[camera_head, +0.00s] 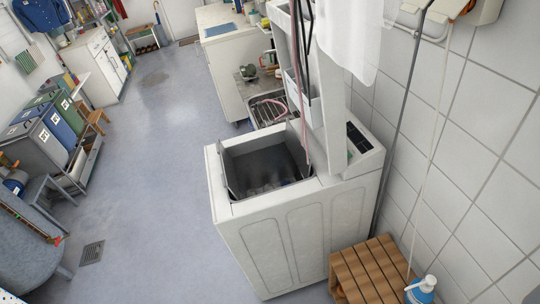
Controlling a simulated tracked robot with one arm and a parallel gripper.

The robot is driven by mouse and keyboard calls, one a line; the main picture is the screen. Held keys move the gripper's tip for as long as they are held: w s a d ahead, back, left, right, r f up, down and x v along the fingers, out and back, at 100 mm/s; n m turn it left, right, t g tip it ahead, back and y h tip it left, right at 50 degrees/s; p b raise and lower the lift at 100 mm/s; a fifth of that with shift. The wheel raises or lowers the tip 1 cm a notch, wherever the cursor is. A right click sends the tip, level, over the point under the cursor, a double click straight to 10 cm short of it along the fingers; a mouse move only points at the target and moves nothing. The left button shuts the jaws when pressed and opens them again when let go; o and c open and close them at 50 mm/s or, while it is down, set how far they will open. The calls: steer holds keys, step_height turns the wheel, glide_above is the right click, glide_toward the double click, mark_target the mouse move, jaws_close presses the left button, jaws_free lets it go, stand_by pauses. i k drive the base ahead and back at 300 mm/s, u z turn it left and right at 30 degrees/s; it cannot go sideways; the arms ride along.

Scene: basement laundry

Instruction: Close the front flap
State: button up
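A white top-loading washing machine (285,235) stands in the middle of the view, its top open. A white upright panel (328,85), apparently its raised lid, rises behind the opening. The opening shows a dark grey interior (262,160) with some dark and bluish shapes low inside, too small to make out. A thin grey edge (229,178) stands along the left side of the opening; I cannot tell if it is the front flap. My gripper is not visible in this view.
A wooden slatted stool (365,275) with a blue-white bottle (421,290) stands at the machine's right, by the tiled wall (475,130). Hoses and cords hang near the lid. A sink unit (265,105) is behind. Bins (45,140) stand left. The grey floor (150,180) between is clear.

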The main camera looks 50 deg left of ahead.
mark_target(228, 180)
steer(key=z, duration=0.1)
steer(key=k, duration=1.45)
steer(key=u, duration=1.2)
steer(key=i, duration=1)
steer(key=z, duration=0.5)
steer(key=i, duration=1.1)
steer(key=u, duration=0.15)
